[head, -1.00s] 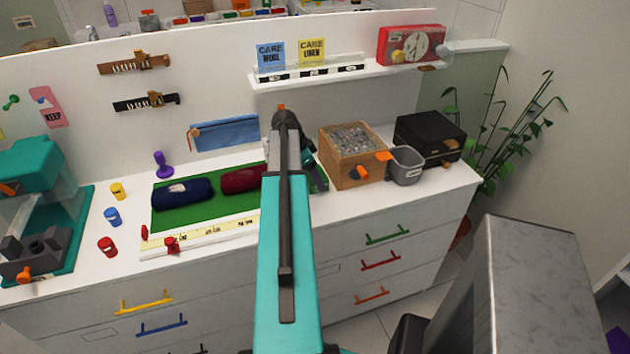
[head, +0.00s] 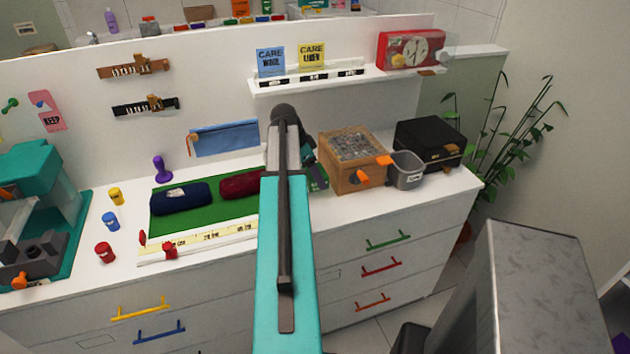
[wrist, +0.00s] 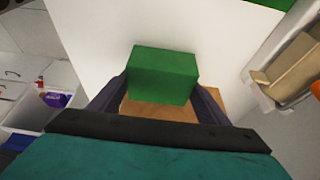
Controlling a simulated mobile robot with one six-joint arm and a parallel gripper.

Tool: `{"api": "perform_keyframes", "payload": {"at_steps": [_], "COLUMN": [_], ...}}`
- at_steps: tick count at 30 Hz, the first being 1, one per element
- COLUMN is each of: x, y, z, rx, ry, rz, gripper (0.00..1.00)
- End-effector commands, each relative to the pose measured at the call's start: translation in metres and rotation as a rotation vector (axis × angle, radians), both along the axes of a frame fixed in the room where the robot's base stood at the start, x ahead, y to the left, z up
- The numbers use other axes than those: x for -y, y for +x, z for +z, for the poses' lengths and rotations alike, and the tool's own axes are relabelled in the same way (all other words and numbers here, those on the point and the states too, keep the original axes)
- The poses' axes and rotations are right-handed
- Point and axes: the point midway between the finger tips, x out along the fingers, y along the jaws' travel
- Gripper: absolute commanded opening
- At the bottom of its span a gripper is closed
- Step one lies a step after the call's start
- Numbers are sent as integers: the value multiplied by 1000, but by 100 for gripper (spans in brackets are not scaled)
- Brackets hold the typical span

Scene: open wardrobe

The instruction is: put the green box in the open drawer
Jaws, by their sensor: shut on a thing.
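In the wrist view the green box (wrist: 165,68) sits between the two dark fingers of my gripper (wrist: 160,88), which is shut on it. A pale white surface lies behind the box, and a brown patch shows below it. In the head view my arm covers the gripper and the box. No drawer is clearly open in the head view; the visible fronts of the white dresser (head: 410,222) look shut. At the right edge of the wrist view is a white-edged tan compartment (wrist: 290,70); I cannot tell whether it is the open drawer.
A wooden box (head: 345,178) with an orange part, a grey cup (head: 406,172) and a black case (head: 430,142) stand on the dresser top right of my arm. A green mat (head: 205,217) with dark blue and dark red rolls lies left. A shelf (head: 345,80) is above.

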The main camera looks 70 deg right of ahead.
Motion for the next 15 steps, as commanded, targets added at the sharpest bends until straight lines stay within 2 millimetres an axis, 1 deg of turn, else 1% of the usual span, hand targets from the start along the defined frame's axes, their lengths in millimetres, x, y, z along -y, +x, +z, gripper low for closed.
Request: {"api": "perform_keyframes", "payload": {"at_steps": [1, 8, 15], "x": [0, -27, -60], "y": [0, 0, 0], "z": [3, 5, 7], "rx": [1, 1, 1], "ry": [-1, -1, -1], "rz": [-1, 0, -1], "gripper": [42, 42, 42]}}
